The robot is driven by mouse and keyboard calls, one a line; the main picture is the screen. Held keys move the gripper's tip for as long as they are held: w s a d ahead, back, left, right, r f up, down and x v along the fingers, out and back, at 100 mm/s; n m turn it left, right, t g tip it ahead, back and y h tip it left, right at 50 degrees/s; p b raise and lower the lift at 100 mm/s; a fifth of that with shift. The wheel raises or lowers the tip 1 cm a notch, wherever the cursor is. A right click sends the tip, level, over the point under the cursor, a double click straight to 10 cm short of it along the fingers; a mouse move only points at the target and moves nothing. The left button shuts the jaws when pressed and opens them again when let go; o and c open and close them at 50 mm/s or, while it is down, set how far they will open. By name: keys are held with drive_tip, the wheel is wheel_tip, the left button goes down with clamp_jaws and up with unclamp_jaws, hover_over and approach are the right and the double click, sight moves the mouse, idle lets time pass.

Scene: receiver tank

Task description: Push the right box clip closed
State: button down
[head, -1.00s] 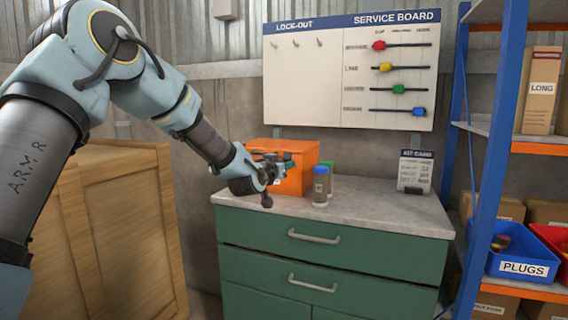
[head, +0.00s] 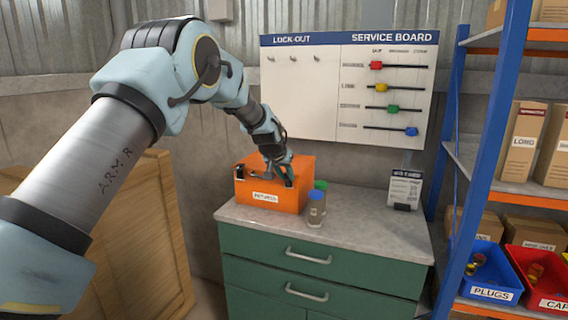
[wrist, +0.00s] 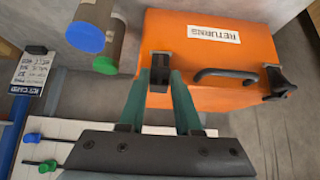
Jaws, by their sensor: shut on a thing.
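The orange box (head: 262,208) stands on the grey counter, its lid down. It fills the upper part of the wrist view (wrist: 222,95), where its label reads RETURNS upside down. The right box clip (wrist: 159,70) is a dark strip on the box edge at the left in the wrist view. My gripper (wrist: 161,76) has its green fingers on either side of this clip and is shut on it. In the head view my gripper (head: 283,175) is at the box's right part and hides most of the clip. The left clip (wrist: 279,82) juts out from the box edge.
A dark handle (wrist: 226,74) lies between the clips. A blue-capped jar (head: 316,210) and a green-capped jar (head: 321,186) stand close to the box's right side. A card stand (head: 404,188) is farther right. The counter (head: 370,225) is clear in front.

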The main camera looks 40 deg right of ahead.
drive_tip(key=shift+w+d+r+g+y+p, duration=0.3)
drive_tip(key=shift+d+g+y+p, duration=0.15)
drive_tip(key=shift+y+p, duration=0.4)
drive_tip(key=c, duration=0.6)
unclamp_jaws()
drive_tip(key=shift+d+f, duration=0.1)
drive_tip(key=b+v, duration=0.5)
drive_tip(key=v, duration=0.6)
drive_tip(key=shift+w, duration=0.15)
